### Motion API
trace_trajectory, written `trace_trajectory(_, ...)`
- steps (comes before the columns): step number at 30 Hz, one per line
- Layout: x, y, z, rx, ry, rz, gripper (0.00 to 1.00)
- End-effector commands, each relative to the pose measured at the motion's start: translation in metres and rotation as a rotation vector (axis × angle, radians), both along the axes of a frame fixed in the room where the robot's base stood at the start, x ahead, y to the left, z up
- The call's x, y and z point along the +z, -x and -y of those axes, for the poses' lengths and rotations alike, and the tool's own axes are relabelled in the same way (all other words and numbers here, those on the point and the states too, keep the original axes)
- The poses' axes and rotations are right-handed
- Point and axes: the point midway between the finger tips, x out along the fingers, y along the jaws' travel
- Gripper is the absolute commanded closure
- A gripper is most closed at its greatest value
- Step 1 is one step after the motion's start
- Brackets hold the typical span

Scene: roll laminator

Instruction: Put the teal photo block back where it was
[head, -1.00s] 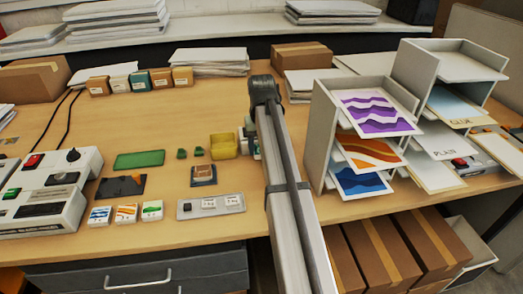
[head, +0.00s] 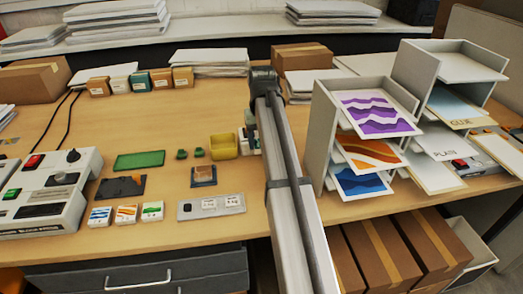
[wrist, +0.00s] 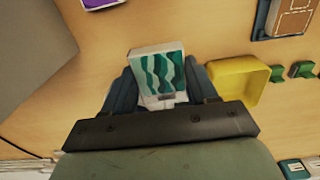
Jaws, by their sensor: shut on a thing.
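The teal photo block (wrist: 158,72) has a white body and a teal wavy picture on its face. It shows in the wrist view between the two dark fingers of my gripper (wrist: 162,85), which is shut on it. The block is close to the yellow bin (wrist: 235,80), on the bin's left in that view. In the head view my arm hides most of the gripper and block, just right of the yellow bin (head: 223,146). I cannot tell whether the block touches the table.
Blue, orange and green picture blocks (head: 126,214) stand in a row at the front left. A labelled grey plate (head: 211,206), a dark stand with a brown piece (head: 203,176) and small green pieces (head: 190,153) are nearby. A print rack (head: 322,125) rises right of my arm.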

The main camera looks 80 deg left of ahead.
Motion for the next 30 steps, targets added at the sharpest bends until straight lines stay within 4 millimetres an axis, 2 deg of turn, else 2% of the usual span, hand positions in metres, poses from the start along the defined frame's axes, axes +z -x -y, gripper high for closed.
trace_trajectory(5,0.007,0.005,0.025,0.000,-0.002,0.000,0.71)
trace_trajectory(12,0.024,0.017,0.083,0.001,-0.002,0.000,0.71)
trace_trajectory(15,0.024,0.020,0.097,0.001,0.000,0.000,0.71)
trace_trajectory(19,0.012,0.021,0.099,0.000,0.001,0.000,0.71)
trace_trajectory(27,-0.029,0.021,0.098,0.000,0.002,0.000,0.71)
trace_trajectory(30,-0.035,0.021,0.097,0.000,0.000,0.000,0.71)
